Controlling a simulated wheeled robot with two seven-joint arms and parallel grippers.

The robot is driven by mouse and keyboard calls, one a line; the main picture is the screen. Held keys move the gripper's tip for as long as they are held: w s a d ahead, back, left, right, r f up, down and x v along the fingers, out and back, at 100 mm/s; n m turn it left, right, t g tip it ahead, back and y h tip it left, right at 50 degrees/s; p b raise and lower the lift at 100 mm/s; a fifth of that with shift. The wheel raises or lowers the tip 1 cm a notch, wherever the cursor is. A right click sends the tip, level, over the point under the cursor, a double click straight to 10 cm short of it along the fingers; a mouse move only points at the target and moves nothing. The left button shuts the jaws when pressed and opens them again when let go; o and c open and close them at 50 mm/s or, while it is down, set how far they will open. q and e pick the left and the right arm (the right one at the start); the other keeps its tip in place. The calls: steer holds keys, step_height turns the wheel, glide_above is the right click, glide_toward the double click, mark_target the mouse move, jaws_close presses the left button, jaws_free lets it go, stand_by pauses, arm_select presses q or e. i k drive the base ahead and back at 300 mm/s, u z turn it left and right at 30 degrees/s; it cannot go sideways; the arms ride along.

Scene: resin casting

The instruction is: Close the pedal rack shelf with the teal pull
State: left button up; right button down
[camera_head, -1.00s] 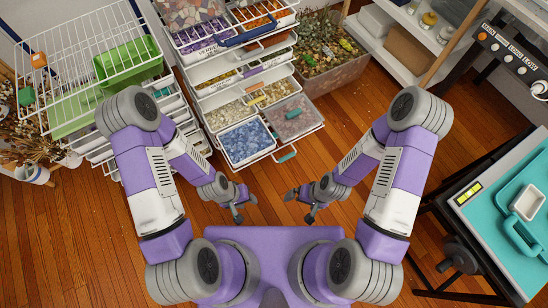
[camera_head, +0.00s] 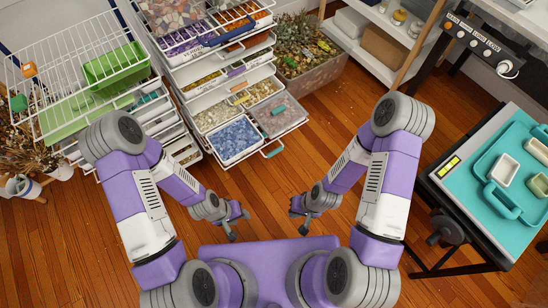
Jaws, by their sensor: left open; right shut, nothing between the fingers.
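The rack (camera_head: 184,82) with pull-out shelves stands at the upper middle, several shelves staggered outward. Its lowest extended shelf (camera_head: 256,145) sticks out toward me, holding a bin of blue pieces (camera_head: 234,138) and a bin of pinkish-grey pieces (camera_head: 276,117). A teal pull (camera_head: 273,151) is at that shelf's front edge. My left gripper (camera_head: 239,226) is open and empty, below and left of the pull in the picture. My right gripper (camera_head: 299,224) is shut and empty, below and right of it. Neither touches the shelf.
A white wire rack with a green bin (camera_head: 116,65) stands at left. A planter (camera_head: 311,71) is behind the shelf's right side. A bench with a teal tray (camera_head: 512,165) stands at right. The wooden floor between my grippers and the rack is clear.

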mark_target(208, 120)
steer(key=k, duration=0.2)
steer(key=u, duration=0.7)
steer(key=i, duration=0.65)
steer(key=z, duration=0.35)
